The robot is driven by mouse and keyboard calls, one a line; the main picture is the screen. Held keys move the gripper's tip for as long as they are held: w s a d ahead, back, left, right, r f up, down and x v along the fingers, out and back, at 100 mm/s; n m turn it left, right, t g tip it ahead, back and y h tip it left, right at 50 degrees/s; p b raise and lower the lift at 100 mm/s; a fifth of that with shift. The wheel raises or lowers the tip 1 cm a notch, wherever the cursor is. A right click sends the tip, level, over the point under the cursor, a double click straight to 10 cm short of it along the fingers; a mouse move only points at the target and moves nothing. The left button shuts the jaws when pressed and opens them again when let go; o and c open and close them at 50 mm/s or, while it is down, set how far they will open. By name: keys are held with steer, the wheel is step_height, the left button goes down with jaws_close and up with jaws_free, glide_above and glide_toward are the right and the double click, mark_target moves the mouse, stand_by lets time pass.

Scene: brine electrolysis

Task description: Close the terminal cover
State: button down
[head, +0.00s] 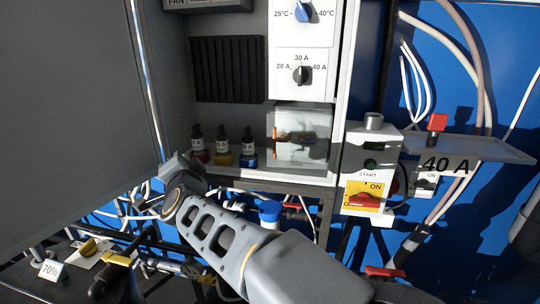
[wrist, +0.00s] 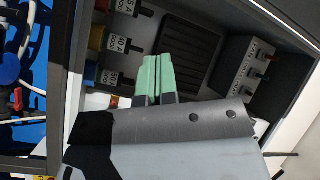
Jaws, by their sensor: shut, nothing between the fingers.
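A clear, see-through terminal cover (head: 312,150) with an orange strip at its left edge shows at the lower right of the open cabinet in the head view. Dark parts show through it; I cannot tell how far it stands open. My gripper (head: 178,160) is at the cabinet's lower left front, apart from the cover and left of it. In the wrist view its green fingers (wrist: 153,75) are pressed together with nothing between them. The wrist housing hides much of the lower part of that view, and I cannot make out the cover there.
Several labelled fuses, one yellow (head: 222,158), stand on the cabinet floor between my gripper and the cover. A black ribbed block (head: 228,68) is above them. The large grey door (head: 70,100) stands open at left. A control box (head: 372,165) is at right.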

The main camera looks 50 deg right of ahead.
mark_target(272, 149)
steer(key=s+d+f+m+g+h+b, duration=0.1)
steer(key=s+d+m+g+h, duration=0.5)
steer(key=m, duration=0.3)
steer(key=s+d+f+m+g+h+b, duration=0.1)
steer(key=s+d+m+g+h, duration=0.35)
steer(key=d+m+g, duration=0.4)
steer(key=w+d+m+p, duration=0.1)
steer(key=w+d+p, duration=0.2)
steer(key=d, duration=0.7)
steer(key=shift+w+d+g, duration=0.2)
steer(key=shift+w+g, duration=0.15)
steer(key=shift+w, duration=0.3)
steer(key=shift+w, duration=0.1)
